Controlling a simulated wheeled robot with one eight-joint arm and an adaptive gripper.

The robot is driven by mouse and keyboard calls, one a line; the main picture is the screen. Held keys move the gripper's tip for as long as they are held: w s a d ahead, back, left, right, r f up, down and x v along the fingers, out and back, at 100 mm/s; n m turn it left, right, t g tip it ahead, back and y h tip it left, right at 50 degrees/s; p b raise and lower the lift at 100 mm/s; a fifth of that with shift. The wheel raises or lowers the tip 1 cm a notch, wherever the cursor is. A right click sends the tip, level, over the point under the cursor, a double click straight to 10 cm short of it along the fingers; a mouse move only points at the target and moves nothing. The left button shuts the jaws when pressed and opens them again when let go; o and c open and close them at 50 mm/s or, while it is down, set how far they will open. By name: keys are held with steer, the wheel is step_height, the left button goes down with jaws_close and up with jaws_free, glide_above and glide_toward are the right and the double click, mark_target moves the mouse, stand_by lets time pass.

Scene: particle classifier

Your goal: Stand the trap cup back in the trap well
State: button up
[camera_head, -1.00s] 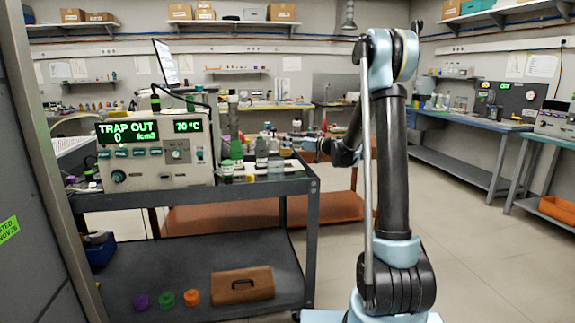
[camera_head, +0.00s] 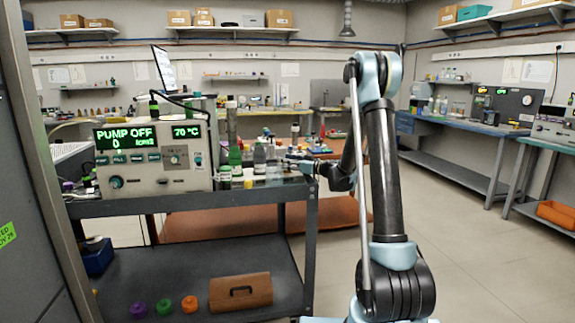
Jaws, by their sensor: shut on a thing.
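The classifier unit (camera_head: 155,150) stands on the cart at the left, and its display reads PUMP OFF, 0 and 70 °C. My gripper (camera_head: 296,160) is small in the picture, pointing left over the cart's right end among bottles and jars. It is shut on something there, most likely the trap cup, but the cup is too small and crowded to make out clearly. The trap well cannot be told apart from the clutter around the gripper. Whether the held thing sits in the well or above it does not show.
Bottles (camera_head: 248,158) crowd the cart top (camera_head: 230,193) between the unit and my gripper. Floor is open to the right, before the blue bench (camera_head: 465,130).

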steer(key=o, duration=1.1)
steer(key=shift+c, duration=0.2)
steer(key=v, duration=1.2)
steer(key=shift+r, duration=0.1)
